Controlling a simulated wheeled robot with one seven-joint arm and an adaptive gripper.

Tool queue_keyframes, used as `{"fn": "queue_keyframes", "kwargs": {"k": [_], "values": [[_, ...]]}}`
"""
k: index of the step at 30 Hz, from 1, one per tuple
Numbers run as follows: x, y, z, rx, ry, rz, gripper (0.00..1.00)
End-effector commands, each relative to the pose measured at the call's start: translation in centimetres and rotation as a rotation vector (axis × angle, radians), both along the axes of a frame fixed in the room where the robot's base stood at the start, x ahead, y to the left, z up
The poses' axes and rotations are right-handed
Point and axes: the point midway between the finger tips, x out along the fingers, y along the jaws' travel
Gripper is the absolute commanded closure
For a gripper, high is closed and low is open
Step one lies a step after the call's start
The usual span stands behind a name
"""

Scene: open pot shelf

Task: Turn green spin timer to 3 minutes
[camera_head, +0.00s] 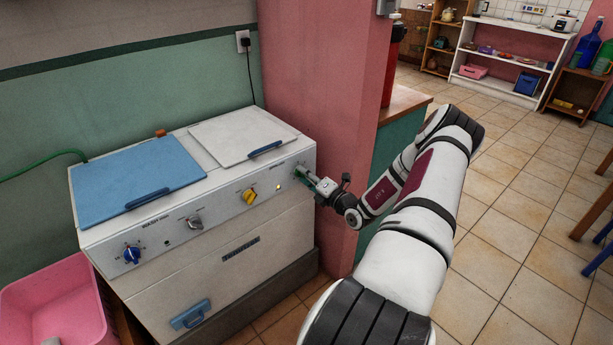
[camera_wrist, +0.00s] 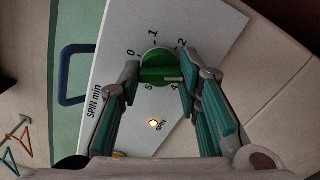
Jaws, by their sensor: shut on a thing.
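The green spin timer knob (camera_wrist: 158,62) is on the washer's white panel, ringed by the numbers 0, 1, 2, 4 and 5. The 3 is hidden behind my right finger. A pale line shows on the knob's lower right part, but I cannot tell which number it marks. My gripper (camera_wrist: 163,76) is shut on the knob, one finger on each side. In the head view, my gripper (camera_head: 306,178) reaches the panel's right end from the right, and mostly covers the green knob (camera_head: 299,172).
The washer (camera_head: 215,262) also has a yellow knob (camera_head: 249,196), a grey knob (camera_head: 195,222) and a blue knob (camera_head: 132,254). A lit lamp (camera_wrist: 155,124) shows beside the spin dial. A pink pillar (camera_head: 325,75) stands close behind the gripper. A pink basket (camera_head: 55,285) is at lower left.

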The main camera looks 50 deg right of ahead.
Motion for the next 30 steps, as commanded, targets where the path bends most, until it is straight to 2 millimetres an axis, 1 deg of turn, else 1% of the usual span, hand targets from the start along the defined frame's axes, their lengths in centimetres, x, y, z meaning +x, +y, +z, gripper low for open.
{"fn": "queue_keyframes", "kwargs": {"k": [2,3,5,14,17,20,22,30], "values": [[-0.1,0.0,-0.2,0.002,0.005,-0.001,0.96],[-0.1,0.0,-0.2,0.002,0.005,-0.001,0.62],[-0.1,0.0,-0.2,0.001,0.004,-0.001,0.48],[-0.1,0.0,-0.1,-0.001,0.002,-0.001,0.48],[-0.6,0.1,-0.1,-0.001,0.002,-0.001,0.48],[-1.8,0.3,-0.1,-0.001,0.002,-0.002,0.48],[-2.9,0.6,-0.1,0.000,0.003,-0.003,0.48],[-8.3,1.9,-0.1,0.002,0.004,-0.003,0.48]]}}
